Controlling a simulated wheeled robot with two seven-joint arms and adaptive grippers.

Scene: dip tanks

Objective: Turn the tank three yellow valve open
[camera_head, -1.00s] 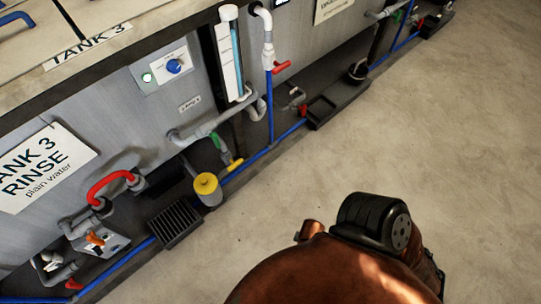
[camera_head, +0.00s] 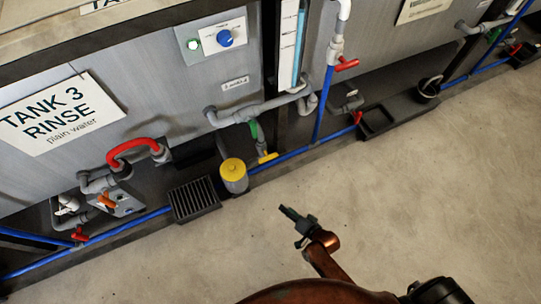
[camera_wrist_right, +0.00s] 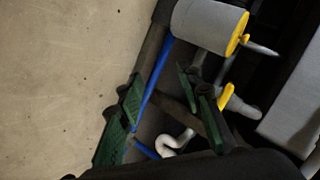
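The yellow valve handle (camera_head: 268,157) sits low on the tank three pipework, just right of a yellow-capped grey canister (camera_head: 233,175). In the right wrist view, a yellow handle (camera_wrist_right: 226,96) shows right of the fingers, below the canister (camera_wrist_right: 208,25). My right gripper (camera_head: 290,220) is over the floor in front of the pipework, below and right of the handle in the head view and apart from it. Its green-padded fingers (camera_wrist_right: 160,85) are spread with nothing held between them. My left gripper is not in view.
A blue pipe (camera_head: 290,157) runs low along the tanks. A green handle (camera_head: 254,130) is just above the yellow one. Red handles (camera_head: 347,64), a black grate (camera_head: 195,200) and a black tray (camera_head: 390,118) are nearby. The concrete floor (camera_head: 430,200) is clear.

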